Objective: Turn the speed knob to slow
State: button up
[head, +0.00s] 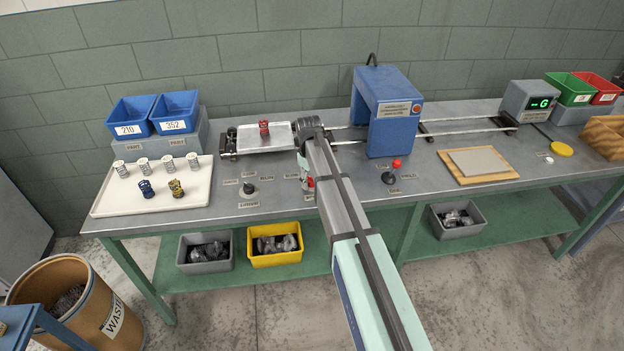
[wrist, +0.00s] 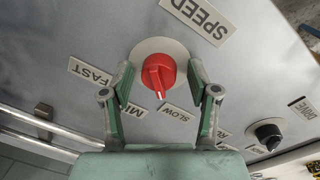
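The speed knob (wrist: 158,74) is red and sits on a pale round plate (wrist: 146,50) in the wrist view. Its white pointer mark faces down in the picture, between the MID label (wrist: 133,109) and the SLOW label (wrist: 175,113). The FAST label (wrist: 90,72) is to the left and the SPEED label (wrist: 198,18) above right. My gripper (wrist: 160,74) is open, with one finger on each side of the knob and a visible gap to it. In the head view my gripper (head: 304,178) is low over the table front, and the red knob (head: 311,182) is partly hidden by it.
A black knob (wrist: 267,134) stands near the DRIVE label (wrist: 301,108). In the head view, the blue machine (head: 396,132) is right of my arm, with another black knob (head: 389,178) before it.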

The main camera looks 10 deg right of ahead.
aim_at(310, 182)
jog(key=shift+r, duration=0.2)
notch_tip(310, 182, up, 12)
jog(key=shift+s+a+f, duration=0.15)
jog(key=shift+s+a, duration=0.1)
jog(key=shift+a, duration=0.1)
dwell(0.6)
